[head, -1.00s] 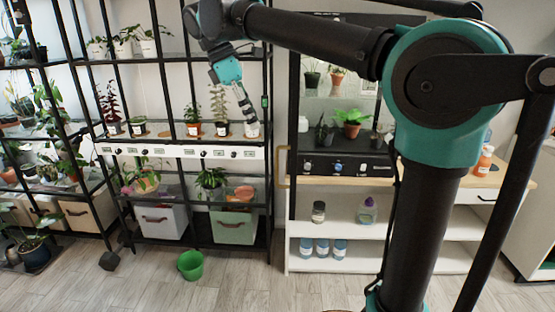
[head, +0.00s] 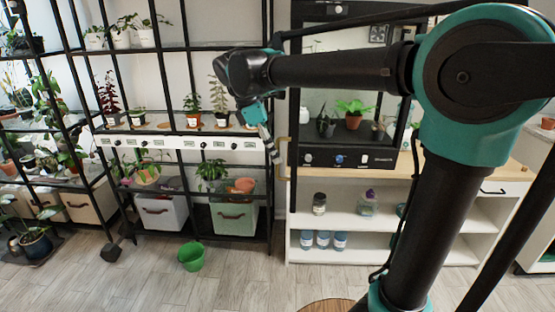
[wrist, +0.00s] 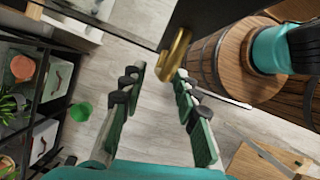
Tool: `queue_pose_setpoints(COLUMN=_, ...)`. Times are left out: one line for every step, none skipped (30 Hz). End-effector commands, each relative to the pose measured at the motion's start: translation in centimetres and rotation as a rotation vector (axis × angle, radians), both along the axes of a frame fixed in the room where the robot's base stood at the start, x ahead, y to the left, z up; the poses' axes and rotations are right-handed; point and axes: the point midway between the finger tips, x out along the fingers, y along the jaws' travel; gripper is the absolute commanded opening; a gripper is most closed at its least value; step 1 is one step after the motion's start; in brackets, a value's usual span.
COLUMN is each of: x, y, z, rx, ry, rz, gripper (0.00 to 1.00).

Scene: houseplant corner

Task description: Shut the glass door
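The glass door is black-framed, at the left side of the dark plant cabinet in the head view; its lower dark edge (wrist: 120,18) crosses the top of the wrist view. It looks nearly edge-on in the head view, and I cannot tell its exact angle. Its gold handle (head: 285,158) also shows in the wrist view (wrist: 174,54). My gripper (wrist: 158,82) is open, its two fingers apart, with the handle just beyond the fingertips and near the right one. In the head view my gripper (head: 274,152) is beside the handle on its left. I cannot tell whether they touch.
A black plant rack (head: 235,134) with drawers stands left of the cabinet. A green bucket (head: 191,257) is on the floor before it. White shelves (head: 380,233) with jars and bottles are below the cabinet. Wooden floor (head: 235,288) is clear in front.

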Motion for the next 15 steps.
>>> queue_pose_setpoints(x=0.1, y=-0.3, z=-0.7, rx=0.0, ry=0.0, rz=-0.001, gripper=0.31)
queue_pose_setpoints(x=0.1, y=-0.5, z=-1.1, rx=0.0, ry=-0.001, rz=-0.002, gripper=0.31)
queue_pose_setpoints(x=0.1, y=-0.6, z=-1.5, rx=0.0, ry=-0.001, rz=-0.002, gripper=0.31)
queue_pose_setpoints(x=0.1, y=-0.8, z=-1.7, rx=0.0, ry=-0.001, rz=-0.002, gripper=0.31)
queue_pose_setpoints(x=0.2, y=-0.8, z=-2.0, rx=0.0, ry=-0.001, rz=-0.002, gripper=0.31)
queue_pose_setpoints(x=0.2, y=-1.0, z=-2.3, rx=0.0, ry=-0.001, rz=-0.002, gripper=0.31)
queue_pose_setpoints(x=0.2, y=-1.0, z=-2.4, rx=0.0, ry=-0.001, rz=-0.002, gripper=0.31)
queue_pose_setpoints(x=0.2, y=-1.1, z=-2.5, rx=0.0, ry=-0.001, rz=-0.002, gripper=0.31)
queue_pose_setpoints(x=0.2, y=-1.1, z=-2.6, rx=0.0, ry=-0.001, rz=-0.002, gripper=0.31)
queue_pose_setpoints(x=0.2, y=-1.1, z=-2.7, rx=0.0, ry=0.0, rz=-0.001, gripper=0.31)
queue_pose_setpoints(x=0.2, y=-1.2, z=-2.8, rx=0.0, ry=0.0, rz=-0.001, gripper=0.31)
queue_pose_setpoints(x=0.2, y=-1.2, z=-2.8, rx=0.0, ry=0.0, rz=-0.001, gripper=0.31)
queue_pose_setpoints(x=0.2, y=-1.2, z=-2.8, rx=0.0, ry=0.0, rz=-0.001, gripper=0.31)
queue_pose_setpoints(x=0.2, y=-1.2, z=-2.8, rx=0.0, ry=0.0, rz=-0.001, gripper=0.31)
queue_pose_setpoints(x=0.2, y=-1.2, z=-2.8, rx=0.0, ry=0.0, rz=-0.001, gripper=0.31)
